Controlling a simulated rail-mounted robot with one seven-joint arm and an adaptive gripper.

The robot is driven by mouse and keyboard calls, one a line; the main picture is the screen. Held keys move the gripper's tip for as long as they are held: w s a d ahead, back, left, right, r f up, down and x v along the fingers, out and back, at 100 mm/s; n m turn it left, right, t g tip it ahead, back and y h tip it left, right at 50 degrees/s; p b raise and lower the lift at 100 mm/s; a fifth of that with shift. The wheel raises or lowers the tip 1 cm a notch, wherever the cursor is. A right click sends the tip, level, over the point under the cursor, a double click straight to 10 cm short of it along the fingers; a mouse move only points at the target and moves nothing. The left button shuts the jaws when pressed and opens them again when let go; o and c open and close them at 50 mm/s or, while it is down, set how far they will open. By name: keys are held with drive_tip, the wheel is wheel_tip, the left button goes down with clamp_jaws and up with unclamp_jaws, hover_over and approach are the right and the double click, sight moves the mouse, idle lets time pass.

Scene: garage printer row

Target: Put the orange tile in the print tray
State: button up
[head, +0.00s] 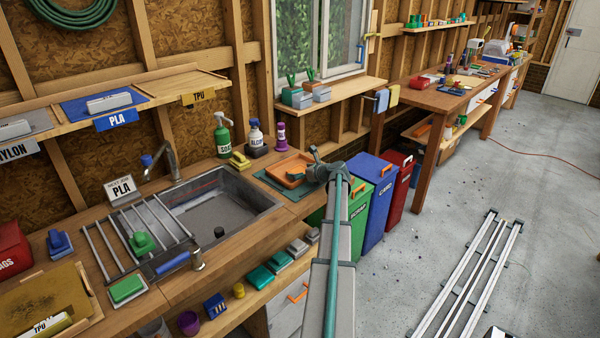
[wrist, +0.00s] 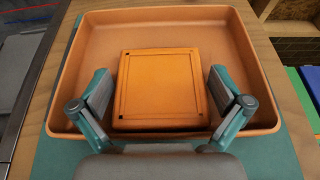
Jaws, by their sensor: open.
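The orange tile (wrist: 160,88) is a square block with a thin line framing its top face. In the wrist view it lies flat inside the orange tray (wrist: 235,40), near the tray's close side. My gripper (wrist: 159,92) is open, with one finger on each side of the tile and a small gap showing at each side. In the head view the orange tray (head: 283,163) sits on a green mat at the end of the sink counter. My gripper (head: 312,173) is at its right side, and the arm hides part of that area.
The sink (head: 220,200) lies left of the tray. A green spray bottle (head: 223,137), a dark blue bottle (head: 256,138) and a purple bottle (head: 281,138) stand behind. Green, blue (head: 370,190) and red bins stand to the right. A floor rail (head: 470,285) lies on open floor.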

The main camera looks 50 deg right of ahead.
drive_tip(key=shift+r, duration=0.2)
drive_tip(key=b+v, duration=0.2)
drive_tip(key=v, duration=1)
drive_tip(key=shift+f, duration=0.1)
drive_tip(key=shift+d, duration=0.1)
